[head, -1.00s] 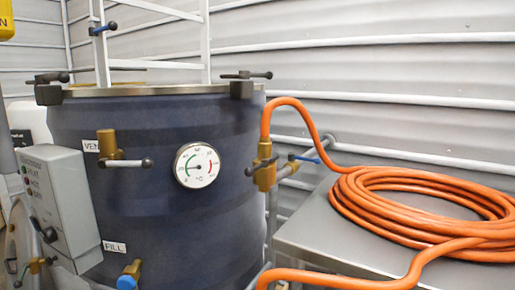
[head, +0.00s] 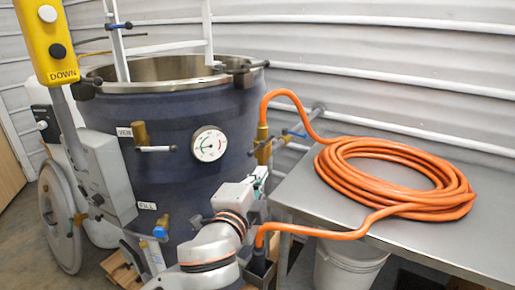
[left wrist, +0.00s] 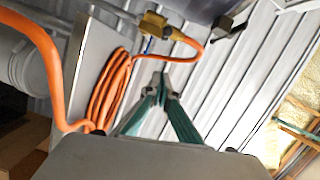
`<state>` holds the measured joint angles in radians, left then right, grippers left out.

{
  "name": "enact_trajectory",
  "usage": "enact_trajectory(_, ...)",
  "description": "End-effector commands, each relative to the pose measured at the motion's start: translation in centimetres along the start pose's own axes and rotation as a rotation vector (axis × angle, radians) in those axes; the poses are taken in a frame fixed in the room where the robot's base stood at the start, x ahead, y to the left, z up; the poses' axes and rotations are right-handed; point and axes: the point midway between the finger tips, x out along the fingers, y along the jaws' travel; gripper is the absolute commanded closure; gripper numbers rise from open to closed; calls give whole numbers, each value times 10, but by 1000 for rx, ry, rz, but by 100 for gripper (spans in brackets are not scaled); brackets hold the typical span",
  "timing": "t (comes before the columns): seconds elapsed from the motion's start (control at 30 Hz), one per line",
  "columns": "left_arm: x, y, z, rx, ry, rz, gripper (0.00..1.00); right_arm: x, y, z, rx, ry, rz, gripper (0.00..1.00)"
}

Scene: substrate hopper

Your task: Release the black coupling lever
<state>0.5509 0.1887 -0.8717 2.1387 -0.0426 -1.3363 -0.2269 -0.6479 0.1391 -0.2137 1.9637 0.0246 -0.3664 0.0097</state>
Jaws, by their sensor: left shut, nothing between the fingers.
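The orange hose (head: 282,95) runs down into a brass coupling (head: 262,148) on the right side of the dark blue hopper (head: 190,190). A small dark lever end (head: 251,152) shows at the coupling's left side; its exact position is too small to tell. My left gripper (head: 260,173) is shut and empty, just below the coupling in the head view. In the left wrist view the closed fingertips (left wrist: 161,76) point toward the brass coupling (left wrist: 160,25), with a visible gap. My right gripper is out of view.
A blue-handled valve (head: 295,132) sits right of the coupling. The coiled hose (head: 395,175) lies on a steel table (head: 330,215). A yellow pendant (head: 50,40) hangs at the upper left. A white bucket (head: 345,268) stands under the table.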

Motion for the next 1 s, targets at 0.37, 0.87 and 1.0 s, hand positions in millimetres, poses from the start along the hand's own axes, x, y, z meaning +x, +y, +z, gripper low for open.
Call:
enact_trajectory(0.37,1,-1,1,7,-5,-1,100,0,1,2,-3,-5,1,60)
enact_trajectory(0.87,73,-2,1,9,-6,-3,100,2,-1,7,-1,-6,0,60)
enact_trajectory(1.0,99,-2,2,8,-6,-3,100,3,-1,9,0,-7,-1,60)
